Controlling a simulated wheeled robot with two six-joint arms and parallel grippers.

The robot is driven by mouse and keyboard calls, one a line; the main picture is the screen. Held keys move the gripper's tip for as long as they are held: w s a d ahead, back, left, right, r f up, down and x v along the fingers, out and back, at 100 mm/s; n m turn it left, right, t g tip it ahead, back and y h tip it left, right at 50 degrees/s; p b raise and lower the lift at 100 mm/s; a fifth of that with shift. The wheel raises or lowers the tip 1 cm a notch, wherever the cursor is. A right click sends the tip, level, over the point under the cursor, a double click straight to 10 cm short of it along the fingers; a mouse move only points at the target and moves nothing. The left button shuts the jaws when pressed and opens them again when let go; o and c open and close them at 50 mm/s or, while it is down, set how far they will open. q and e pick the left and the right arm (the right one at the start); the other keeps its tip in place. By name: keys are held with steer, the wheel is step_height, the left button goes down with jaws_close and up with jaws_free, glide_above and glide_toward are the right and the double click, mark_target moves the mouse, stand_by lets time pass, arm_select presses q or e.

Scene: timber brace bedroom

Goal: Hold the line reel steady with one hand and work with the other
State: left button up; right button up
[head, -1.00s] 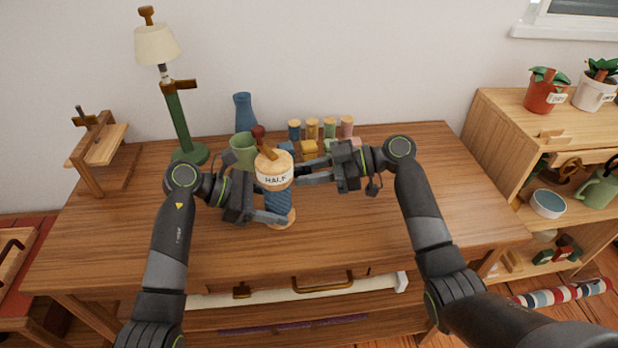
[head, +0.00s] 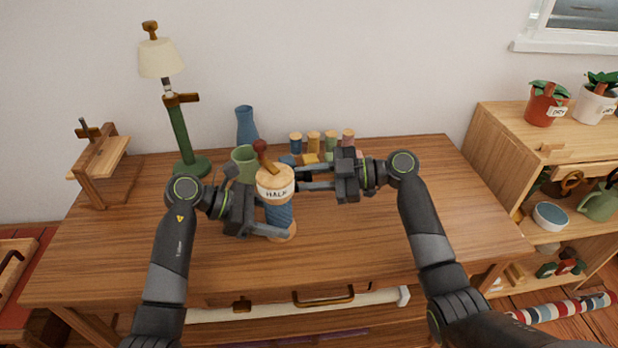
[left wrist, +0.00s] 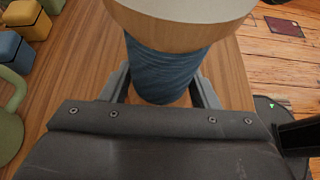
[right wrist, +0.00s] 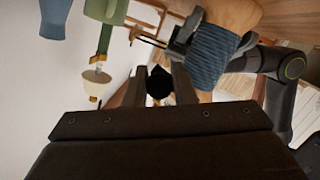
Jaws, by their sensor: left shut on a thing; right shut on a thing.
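The line reel (head: 277,195) stands upright on the desk, with a pale wooden top, a label reading "HALK", blue line (head: 279,217) and a wooden base. A brown lever with a dark red knob (head: 260,147) rises from its top. My left gripper (head: 290,234) is shut around the blue line low on the reel, which the left wrist view shows between its fingers (left wrist: 165,85). My right gripper (head: 298,180) is at the right of the reel's top. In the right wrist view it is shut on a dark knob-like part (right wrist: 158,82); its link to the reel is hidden.
Behind the reel stand a green mug (head: 245,163), a blue vase (head: 246,126) and several small coloured pots and blocks (head: 313,143). A green lamp (head: 182,135) and a wooden stand (head: 103,170) are at the left. The desk's right part (head: 465,205) is clear.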

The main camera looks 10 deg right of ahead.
arm_select(q)
steer(key=shift+s+a+f, duration=0.1)
steer(key=shift+a+f, duration=0.05)
steer(key=shift+f, duration=0.2)
arm_select(e)
steer(key=shift+w+r, duration=0.1)
steer(key=shift+r, duration=0.3)
steer(key=o, duration=0.9)
steer(key=shift+c, duration=0.2)
steer(key=shift+o, duration=0.3)
steer(key=shift+f, duration=0.1)
steer(key=shift+f, duration=0.1)
arm_select(q)
steer(key=shift+r, duration=0.1)
arm_select(e)
steer(key=v, duration=1.2)
arm_select(q)
steer(key=o, duration=0.8)
steer(key=shift+r, duration=0.1)
steer(key=shift+o, duration=0.2)
steer(key=shift+r, duration=0.1)
